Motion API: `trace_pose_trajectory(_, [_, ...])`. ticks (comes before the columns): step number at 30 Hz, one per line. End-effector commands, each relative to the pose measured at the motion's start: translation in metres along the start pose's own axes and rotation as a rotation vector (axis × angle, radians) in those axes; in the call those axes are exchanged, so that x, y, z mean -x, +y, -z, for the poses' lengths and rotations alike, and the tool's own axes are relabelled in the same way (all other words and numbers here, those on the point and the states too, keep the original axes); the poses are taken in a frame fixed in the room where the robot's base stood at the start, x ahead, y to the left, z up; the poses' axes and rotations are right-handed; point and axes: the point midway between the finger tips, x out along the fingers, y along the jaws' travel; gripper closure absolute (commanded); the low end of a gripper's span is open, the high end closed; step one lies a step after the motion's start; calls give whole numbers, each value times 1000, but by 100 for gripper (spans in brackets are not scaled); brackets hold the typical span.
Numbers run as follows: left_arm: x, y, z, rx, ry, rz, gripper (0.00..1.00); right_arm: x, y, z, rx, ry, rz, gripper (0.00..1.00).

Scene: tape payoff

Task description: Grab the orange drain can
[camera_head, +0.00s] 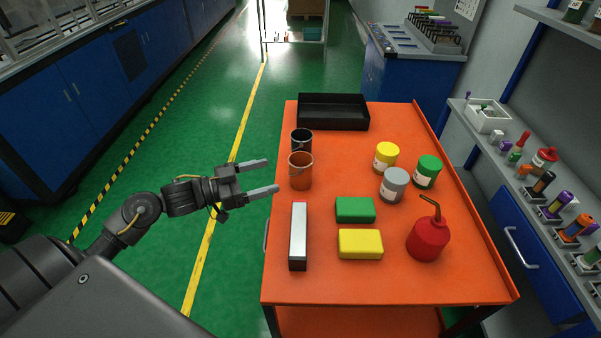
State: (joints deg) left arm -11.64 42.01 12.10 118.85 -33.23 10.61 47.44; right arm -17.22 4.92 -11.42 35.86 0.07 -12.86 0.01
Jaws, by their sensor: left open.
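The orange drain can (300,176) is a small open-topped bucket with a wire handle. It stands upright near the left edge of the orange tabletop (315,288). My left gripper (271,176) is open and empty. Its two fingers point right, towards the can, with the tips just left of it in the picture. A small gap shows between the fingertips and the can. My right gripper is out of view.
A dark bucket (301,138) stands right behind the can, and a black tray (333,113) lies behind that. A silver-grey bar (298,240) lies in front. Green (355,210) and yellow (360,244) blocks, several lidded jars and a red oil can (428,240) stand to the right.

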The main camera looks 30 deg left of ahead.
Motion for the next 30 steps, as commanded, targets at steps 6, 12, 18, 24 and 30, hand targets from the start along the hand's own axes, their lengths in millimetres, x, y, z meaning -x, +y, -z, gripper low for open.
trace_pose_trajectory(6, [-35, -1, 2, 0, 3, 0, 25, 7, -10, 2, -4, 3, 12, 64])
trace_pose_trajectory(12, [-49, -1, 1, -2, 0, 1, 25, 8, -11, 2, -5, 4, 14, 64])
trace_pose_trajectory(18, [-59, -1, 3, 0, 2, 1, 25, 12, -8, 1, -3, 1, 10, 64])
trace_pose_trajectory(24, [-89, -4, 4, 0, 2, 1, 25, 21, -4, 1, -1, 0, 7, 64])
trace_pose_trajectory(30, [-101, -3, 2, -1, -1, 1, 25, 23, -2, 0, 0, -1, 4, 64])
